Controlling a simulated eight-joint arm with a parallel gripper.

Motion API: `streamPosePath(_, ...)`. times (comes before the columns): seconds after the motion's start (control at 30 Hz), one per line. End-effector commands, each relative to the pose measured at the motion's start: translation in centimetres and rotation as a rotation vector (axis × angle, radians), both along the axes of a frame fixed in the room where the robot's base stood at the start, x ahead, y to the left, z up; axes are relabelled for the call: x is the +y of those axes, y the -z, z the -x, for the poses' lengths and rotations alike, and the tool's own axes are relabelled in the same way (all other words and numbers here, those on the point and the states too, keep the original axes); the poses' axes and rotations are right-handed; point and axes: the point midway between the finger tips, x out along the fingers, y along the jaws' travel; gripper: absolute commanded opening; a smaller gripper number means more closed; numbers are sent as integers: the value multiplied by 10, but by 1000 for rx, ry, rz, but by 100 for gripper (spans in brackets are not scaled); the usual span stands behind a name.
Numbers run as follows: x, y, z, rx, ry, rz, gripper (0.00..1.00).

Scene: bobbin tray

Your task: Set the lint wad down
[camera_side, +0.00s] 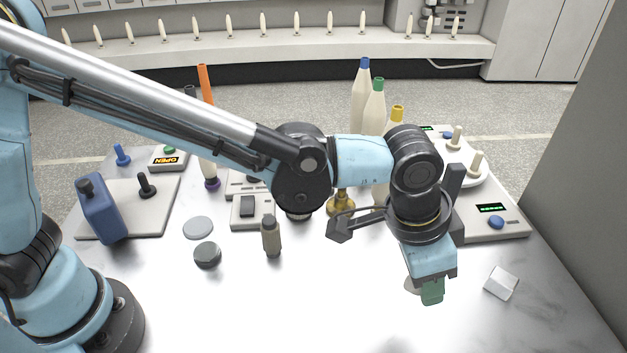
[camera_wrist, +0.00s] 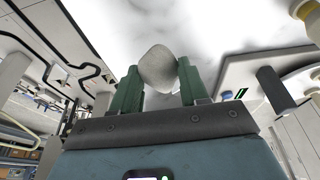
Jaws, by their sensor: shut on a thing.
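The lint wad is a small pale grey, rounded lump. In the wrist view the wad (camera_wrist: 158,68) sits between the two green fingers of my gripper (camera_wrist: 158,85), which is shut on it. In the side view my gripper (camera_side: 432,292) points down over the front right part of the table. There a pale edge of the wad (camera_side: 411,285) shows left of the green finger, and the rest is hidden. I cannot tell whether the wad touches the table.
A white block (camera_side: 501,283) lies right of my gripper. A device with a green display and blue knob (camera_side: 496,222) stands behind it. Bottles (camera_side: 374,105) stand farther back. A dark round lid (camera_side: 207,254) and a small grey-green bottle (camera_side: 270,236) are left. The front middle table is clear.

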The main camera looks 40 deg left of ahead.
Motion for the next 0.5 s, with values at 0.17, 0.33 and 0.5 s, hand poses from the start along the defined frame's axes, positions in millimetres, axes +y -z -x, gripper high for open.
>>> streamPosePath(0.17,15,23,-37,0,-5,0,16)
streamPosePath(0.33,24,40,-62,0,-3,0,16)
streamPosePath(0.5,28,47,-71,0,-1,0,16)
